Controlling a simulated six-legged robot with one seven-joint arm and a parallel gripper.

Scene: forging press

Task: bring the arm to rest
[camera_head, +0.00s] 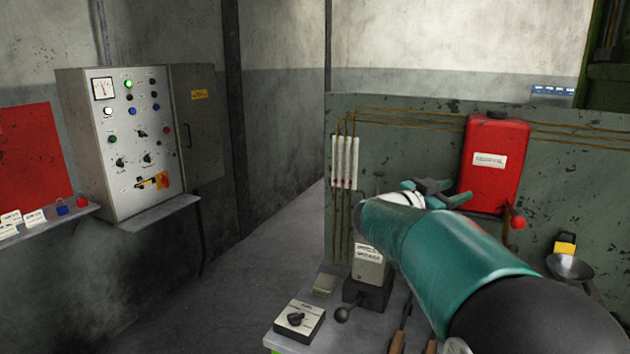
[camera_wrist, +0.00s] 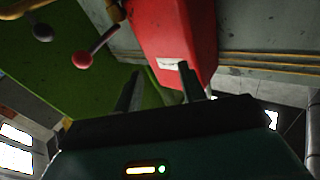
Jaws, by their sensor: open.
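My arm reaches from the lower right of the head view toward the bench, with a teal forearm. My gripper (camera_head: 436,190) is at its far end, in front of the green panel (camera_head: 400,120) and to the lower left of the red tank (camera_head: 497,145). In the wrist view the two dark fingers of my gripper (camera_wrist: 160,88) stand apart with nothing between them. The red tank (camera_wrist: 172,40) shows beyond the fingers. I cannot tell how far the fingers are from it.
A lever with a red knob (camera_head: 518,222) sits below the tank.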

